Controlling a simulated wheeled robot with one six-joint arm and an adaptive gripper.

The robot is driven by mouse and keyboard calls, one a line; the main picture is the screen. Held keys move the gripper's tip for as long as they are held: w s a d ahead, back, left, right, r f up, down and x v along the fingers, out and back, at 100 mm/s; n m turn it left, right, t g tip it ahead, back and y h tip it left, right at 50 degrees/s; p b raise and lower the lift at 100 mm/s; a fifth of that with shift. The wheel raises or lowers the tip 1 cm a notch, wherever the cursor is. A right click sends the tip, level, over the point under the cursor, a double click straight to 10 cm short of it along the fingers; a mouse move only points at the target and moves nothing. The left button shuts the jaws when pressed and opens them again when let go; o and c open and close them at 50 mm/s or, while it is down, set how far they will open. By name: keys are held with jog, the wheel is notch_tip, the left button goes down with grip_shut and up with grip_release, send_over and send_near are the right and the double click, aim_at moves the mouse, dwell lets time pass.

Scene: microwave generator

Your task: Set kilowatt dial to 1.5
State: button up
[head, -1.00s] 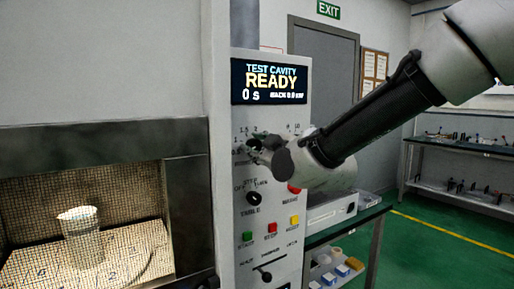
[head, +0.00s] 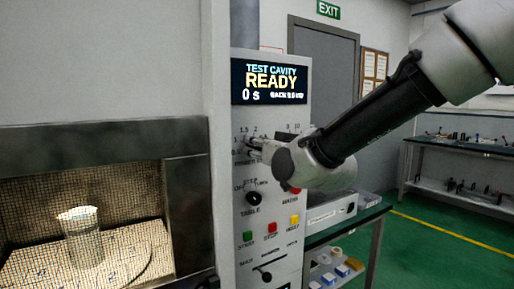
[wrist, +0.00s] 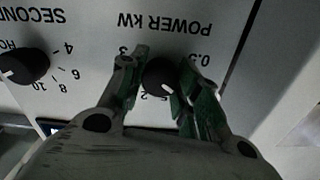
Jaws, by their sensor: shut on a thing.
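The power kW dial (wrist: 160,78) is a small round black knob on the pale panel, seen upside down in the wrist view, with printed numbers around it. My gripper (wrist: 160,85) is shut on this dial, with one green-padded finger on each side. In the head view my gripper (head: 258,147) reaches the upper panel from the right and hides the dial. The display (head: 268,82) reads "TEST CAVITY READY" and "0 s"; its small power readout is too blurred to read surely.
The seconds dial (wrist: 24,66) sits beside the power dial. A beaker (head: 80,238) stands on the turntable in the cavity at left. A bench (head: 345,225) stands at right.

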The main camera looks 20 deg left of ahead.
jog(key=m, duration=0.6)
jog(key=shift+m, duration=0.3)
dwell(0.4)
jog(key=o, duration=1.1)
jog(key=shift+c, duration=0.2)
jog(key=v, duration=1.2)
